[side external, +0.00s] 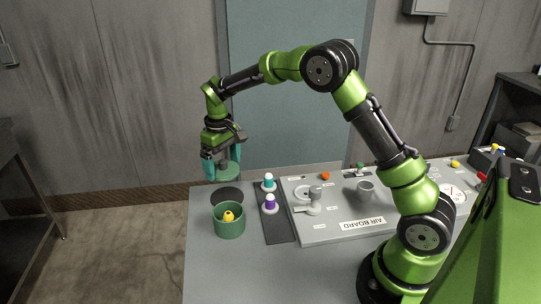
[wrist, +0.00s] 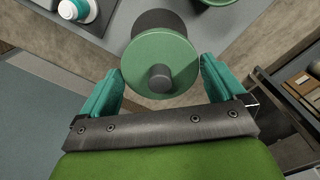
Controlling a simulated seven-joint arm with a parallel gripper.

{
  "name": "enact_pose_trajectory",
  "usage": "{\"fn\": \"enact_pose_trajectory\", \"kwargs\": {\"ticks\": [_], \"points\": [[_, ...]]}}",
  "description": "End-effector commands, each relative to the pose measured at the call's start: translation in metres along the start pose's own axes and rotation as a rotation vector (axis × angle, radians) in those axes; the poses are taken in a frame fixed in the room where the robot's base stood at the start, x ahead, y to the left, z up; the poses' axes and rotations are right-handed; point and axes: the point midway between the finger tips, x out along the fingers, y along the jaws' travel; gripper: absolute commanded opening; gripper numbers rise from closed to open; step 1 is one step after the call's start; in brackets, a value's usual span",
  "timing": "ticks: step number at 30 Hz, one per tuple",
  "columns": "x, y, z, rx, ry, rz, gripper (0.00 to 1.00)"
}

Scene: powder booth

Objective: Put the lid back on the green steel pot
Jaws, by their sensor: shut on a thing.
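The green lid (wrist: 157,52) is a round disc with a dark grey knob (wrist: 160,77). My gripper (wrist: 161,68) is shut on it, with its teal fingers at opposite sides of the rim. In the side external view my gripper (side external: 222,163) holds the lid (side external: 229,173) in the air above the table's far left corner. The green pot (side external: 229,231) stands open on the table, nearer the camera than the dark round mat (side external: 227,196). A yellow object (side external: 229,216) shows inside the pot. Only an edge of the pot (wrist: 216,2) shows in the wrist view.
A dark strip (side external: 275,228) right of the pot bears a teal-topped white jar (side external: 269,182) and a purple-topped one (side external: 270,202). A grey board marked AIR BOARD (side external: 345,235) with fittings lies further right. The table (side external: 225,275) in front of the pot is clear.

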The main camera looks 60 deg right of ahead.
Motion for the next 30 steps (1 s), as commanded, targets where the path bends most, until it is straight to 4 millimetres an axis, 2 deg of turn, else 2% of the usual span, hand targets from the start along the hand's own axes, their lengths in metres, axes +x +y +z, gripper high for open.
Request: {"fn": "enact_pose_trajectory", "kwargs": {"ticks": [4, 9, 12, 17, 23, 30], "points": [[-0.029, -0.026, 0.007, -0.047, 0.023, -0.007, 0.66], [-0.044, -0.068, 0.046, -0.077, 0.023, -0.011, 0.66], [-0.044, -0.081, 0.069, -0.064, 0.014, -0.009, 0.66], [-0.035, -0.085, 0.087, -0.017, -0.005, -0.002, 0.66], [-0.024, -0.084, 0.086, 0.001, -0.005, 0.000, 0.66], [0.000, -0.084, 0.086, 0.001, -0.005, 0.000, 0.66]]}}
